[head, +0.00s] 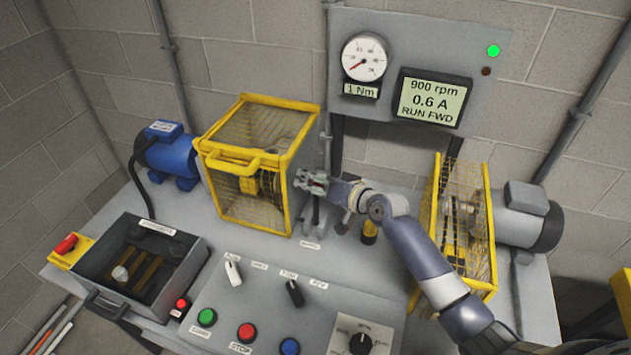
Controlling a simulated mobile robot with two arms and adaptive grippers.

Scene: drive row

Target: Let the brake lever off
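My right gripper (312,181) is at the right side of the left yellow guard cage, at the end of the arm reaching in from the right. Its fingers are at the top of a thin grey upright lever (316,216), which looks like the brake lever. A small label (310,245) lies on the bench at its foot. My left gripper is not in view.
A second cage (483,185) and grey motor (530,218) stand right. The display (432,98) reads 900 rpm, 0.6 A, RUN FWD. A control panel (262,290) is in front.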

